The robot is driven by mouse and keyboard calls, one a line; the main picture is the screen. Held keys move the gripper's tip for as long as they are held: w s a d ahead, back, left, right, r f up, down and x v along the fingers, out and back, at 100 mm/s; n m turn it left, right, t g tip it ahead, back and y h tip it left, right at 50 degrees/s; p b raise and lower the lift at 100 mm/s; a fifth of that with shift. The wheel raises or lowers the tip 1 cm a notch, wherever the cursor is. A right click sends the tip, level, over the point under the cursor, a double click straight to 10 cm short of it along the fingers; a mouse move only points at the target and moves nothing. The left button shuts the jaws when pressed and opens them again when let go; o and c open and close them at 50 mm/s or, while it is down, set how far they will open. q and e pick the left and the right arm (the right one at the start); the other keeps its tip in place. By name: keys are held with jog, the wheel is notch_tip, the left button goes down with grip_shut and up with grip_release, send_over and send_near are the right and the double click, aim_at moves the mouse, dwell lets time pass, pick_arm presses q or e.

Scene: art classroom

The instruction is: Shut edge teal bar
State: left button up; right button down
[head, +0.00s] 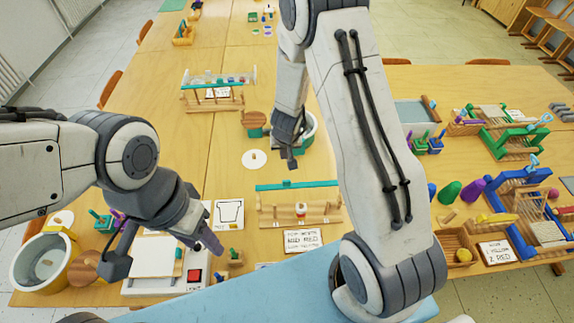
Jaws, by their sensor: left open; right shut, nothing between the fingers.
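The teal bar (312,184) lies lengthwise along the back of a low wooden rack (270,214), with a small teal knob at its middle. A gap shows between the bar and the rack's front rail; I cannot tell whether the bar is latched. My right gripper (291,160) is shut and empty, behind the bar at a teal-and-white pot (305,138). My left gripper (163,256) is open and empty, to the left of the rack, over a white board (153,262) with a red button.
A printed card (303,238) lies in front of the rack. A white disc (254,159) lies behind it. A green frame (513,137) and blue frame (510,193) stand at the right, beyond my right arm.

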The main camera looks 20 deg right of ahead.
aim_at(300, 183)
pick_arm(q)
jog(key=shift+f+b, duration=2.65)
jog(key=shift+b, duration=0.1)
pick_arm(e)
notch_tip(300, 183, down, 10)
jog(key=shift+s+d, duration=0.3)
